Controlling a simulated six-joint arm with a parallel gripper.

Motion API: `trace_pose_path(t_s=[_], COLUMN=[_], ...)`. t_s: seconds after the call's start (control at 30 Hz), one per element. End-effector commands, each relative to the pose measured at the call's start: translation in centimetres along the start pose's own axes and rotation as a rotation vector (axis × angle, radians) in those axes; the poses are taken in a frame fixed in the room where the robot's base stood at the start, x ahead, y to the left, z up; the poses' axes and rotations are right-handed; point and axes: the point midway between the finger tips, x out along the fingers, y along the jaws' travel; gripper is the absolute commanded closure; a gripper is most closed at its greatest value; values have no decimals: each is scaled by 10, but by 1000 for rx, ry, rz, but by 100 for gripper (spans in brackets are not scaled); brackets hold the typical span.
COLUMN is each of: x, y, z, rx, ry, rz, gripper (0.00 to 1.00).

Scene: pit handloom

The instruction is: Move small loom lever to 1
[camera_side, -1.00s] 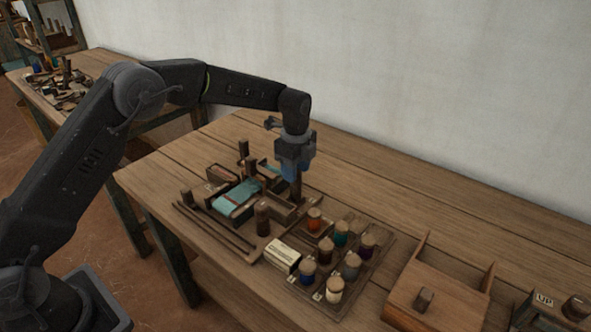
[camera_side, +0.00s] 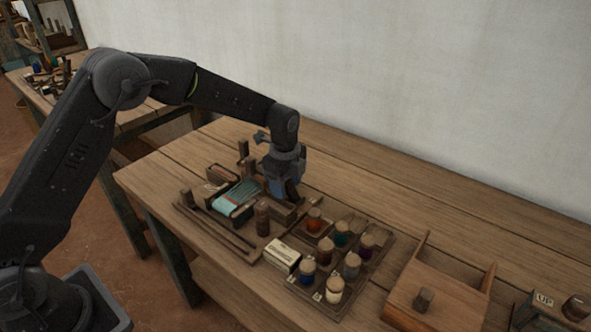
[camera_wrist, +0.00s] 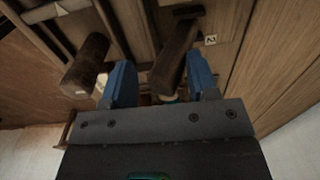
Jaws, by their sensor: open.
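A small loom board (camera_side: 238,246) carries several dark wooden levers and posts. In the wrist view, a dark wooden lever (camera_wrist: 176,52) passes between my blue fingertips, with a small label "2" (camera_wrist: 210,40) close to its far end. My gripper (camera_side: 287,196) is low over the right rear part of the loom board in the side view. It is open in the wrist view (camera_wrist: 162,84), with a finger on each side of the lever; contact cannot be told. A second dark lever (camera_wrist: 86,64) stands left of my fingers. I cannot tell which lever the task names.
Teal cloth (camera_side: 228,206) lies on the loom board. A dark peg (camera_side: 262,218) and a pale block (camera_side: 282,256) stand in front of my gripper. A tray (camera_side: 318,304) of several colored bobbins is to the right, then a wooden box (camera_side: 440,290).

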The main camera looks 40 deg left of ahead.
Motion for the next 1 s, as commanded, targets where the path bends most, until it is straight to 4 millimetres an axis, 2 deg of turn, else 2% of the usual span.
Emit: trace_pose_path(t_s=[0.03, 0.27, 1.0], x=[3, 5, 7], y=[6, 10, 2], z=[0, 0, 0], rx=[1, 2, 3], ry=[-2, -3, -3], rz=[19, 25, 30], gripper=[55, 55, 55])
